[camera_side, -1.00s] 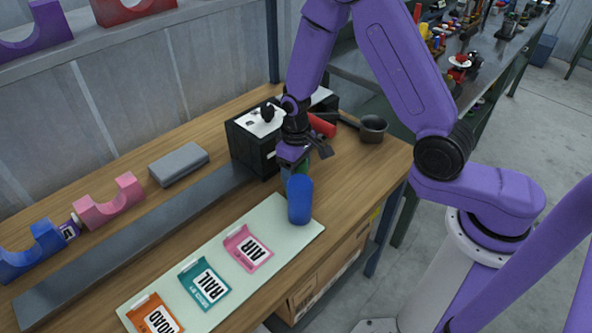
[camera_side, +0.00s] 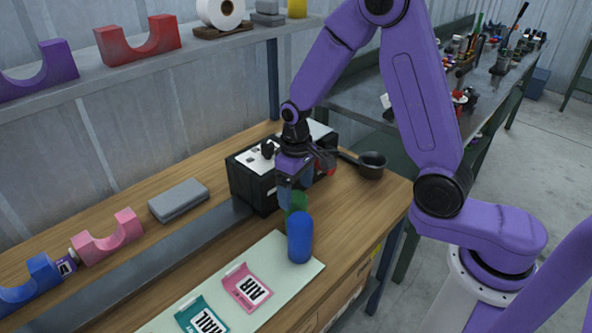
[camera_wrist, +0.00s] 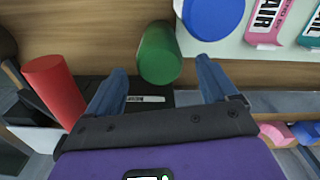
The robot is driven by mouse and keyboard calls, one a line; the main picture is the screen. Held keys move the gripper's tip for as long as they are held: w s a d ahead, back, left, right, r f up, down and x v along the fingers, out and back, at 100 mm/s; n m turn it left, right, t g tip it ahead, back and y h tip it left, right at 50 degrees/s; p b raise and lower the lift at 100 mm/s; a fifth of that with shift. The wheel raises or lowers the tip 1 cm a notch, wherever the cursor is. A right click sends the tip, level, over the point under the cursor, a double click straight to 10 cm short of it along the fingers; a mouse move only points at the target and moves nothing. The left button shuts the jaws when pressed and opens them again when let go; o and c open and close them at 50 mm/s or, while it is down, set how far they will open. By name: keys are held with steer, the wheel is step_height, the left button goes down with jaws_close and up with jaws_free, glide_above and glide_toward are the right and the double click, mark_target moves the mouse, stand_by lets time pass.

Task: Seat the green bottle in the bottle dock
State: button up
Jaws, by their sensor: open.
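The green bottle (camera_side: 297,202) stands on the wooden bench just behind the blue cylinder, partly hidden by it and by my gripper. In the wrist view the green bottle (camera_wrist: 159,54) shows as a green cylinder beyond and between my fingertips. My gripper (camera_side: 289,192) points down just above it. The wrist view shows my gripper (camera_wrist: 160,72) open, one blue finger to each side of the bottle; I cannot tell whether either touches it. A black box with a white top (camera_side: 248,160) stands behind the gripper. I cannot tell for sure which thing is the bottle dock.
The blue cylinder (camera_side: 300,240) stands close in front, at the pale mat's corner (camera_side: 313,267). A red cylinder (camera_wrist: 55,88) and a dark pan (camera_side: 372,164) lie to the right in the side view. A grey block (camera_side: 178,199) and pink cradle (camera_side: 108,240) are at left.

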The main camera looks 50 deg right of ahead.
step_height(320, 180, up, 5)
steer(key=shift+r, duration=0.15)
steer(key=shift+a, duration=0.1)
steer(key=shift+s+a+r+n, duration=0.3)
steer(key=shift+s+r+n, duration=0.1)
steer(key=shift+s, duration=0.05)
steer(key=s+d+r+n, duration=0.1)
steer(key=s+n, duration=0.3)
steer(key=s, duration=0.8)
steer(key=s+d+r+n, duration=0.2)
steer(key=s+r+n, duration=0.2)
steer(key=s, duration=0.8)
steer(key=shift+n, duration=0.7)
steer(key=shift+s+d+r, duration=0.1)
steer(key=shift+s+d, duration=0.15)
steer(key=shift+s, duration=0.15)
steer(key=shift+c, duration=1.2)
